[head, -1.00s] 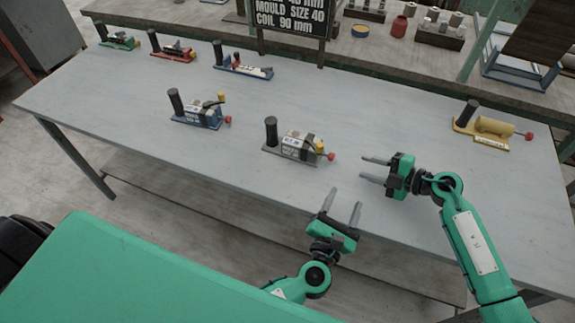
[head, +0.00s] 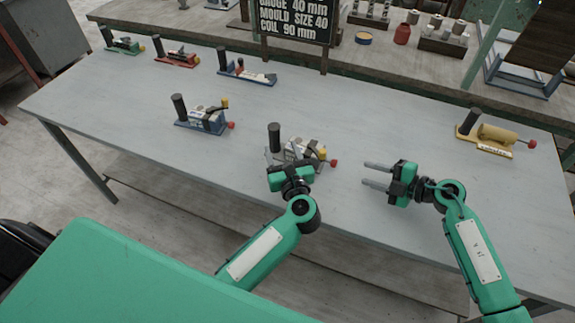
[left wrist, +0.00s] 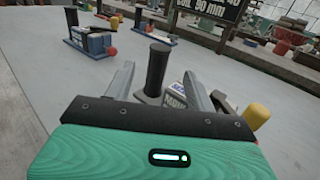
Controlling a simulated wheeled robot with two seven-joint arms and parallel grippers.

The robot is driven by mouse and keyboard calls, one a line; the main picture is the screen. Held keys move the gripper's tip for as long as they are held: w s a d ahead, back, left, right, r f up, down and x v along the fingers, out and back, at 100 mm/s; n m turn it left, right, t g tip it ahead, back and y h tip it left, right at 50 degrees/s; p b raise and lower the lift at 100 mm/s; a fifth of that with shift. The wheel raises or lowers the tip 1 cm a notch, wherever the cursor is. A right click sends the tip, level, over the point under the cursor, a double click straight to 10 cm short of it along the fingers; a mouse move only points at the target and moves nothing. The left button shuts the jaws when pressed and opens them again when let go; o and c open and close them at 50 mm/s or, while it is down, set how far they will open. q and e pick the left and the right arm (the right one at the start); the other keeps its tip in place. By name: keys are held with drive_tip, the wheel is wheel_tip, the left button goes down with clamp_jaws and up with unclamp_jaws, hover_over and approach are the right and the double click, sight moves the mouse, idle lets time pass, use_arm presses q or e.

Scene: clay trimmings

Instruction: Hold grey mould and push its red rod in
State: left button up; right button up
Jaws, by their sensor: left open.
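The grey mould (head: 297,150) stands on the table in the head view, with a black upright handle (head: 274,137), a yellow knob (head: 322,153) and a red rod end (head: 334,162) sticking out at its right. My left gripper (head: 288,160) is at its near side and hides part of it. In the left wrist view my left gripper (left wrist: 160,88) is open, and the mould's black handle (left wrist: 153,70) stands upright between its two fingers. I cannot tell whether they touch it. My right gripper (head: 377,175) is open and empty, to the right of the red rod end.
A blue mould (head: 202,121) stands to the left of the grey one, and a yellow mould (head: 487,134) at the far right. More moulds line the table's back left. A dark sign (head: 292,22) stands behind. The table's (head: 420,130) middle right is clear.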

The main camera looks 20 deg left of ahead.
sight(276, 132)
use_arm(q)
drive_tip(key=x, duration=0.7)
drive_tip(key=c, duration=1.2)
clamp_jaws()
use_arm(e)
clamp_jaws()
drive_tip(key=n, duration=0.2)
drive_tip(key=r+n+g, duration=0.1)
drive_tip(key=n, duration=0.1)
drive_tip(key=r+n+h, duration=0.1)
drive_tip(key=n, duration=0.2)
drive_tip(key=shift+w+g, duration=0.25)
drive_tip(key=shift+g, duration=0.05)
drive_tip(key=n, duration=0.2)
drive_tip(key=r+n, duration=0.1)
drive_tip(key=n, duration=0.1)
drive_tip(key=n+h, duration=0.1)
drive_tip(key=n, duration=0.1)
drive_tip(key=shift+w+d+r+g, duration=0.15)
drive_tip(key=shift+w+d+g, duration=0.15)
drive_tip(key=shift+g, duration=0.1)
drive_tip(key=d+n+h, duration=0.1)
drive_tip(key=n, duration=0.3)
drive_tip(key=d+r+n+h, duration=0.1)
drive_tip(key=n, duration=0.3)
drive_tip(key=w+d+r+n+h, duration=0.1)
drive_tip(key=n, duration=0.3)
drive_tip(key=shift+r+g, duration=0.15)
drive_tip(key=shift+g, duration=0.25)
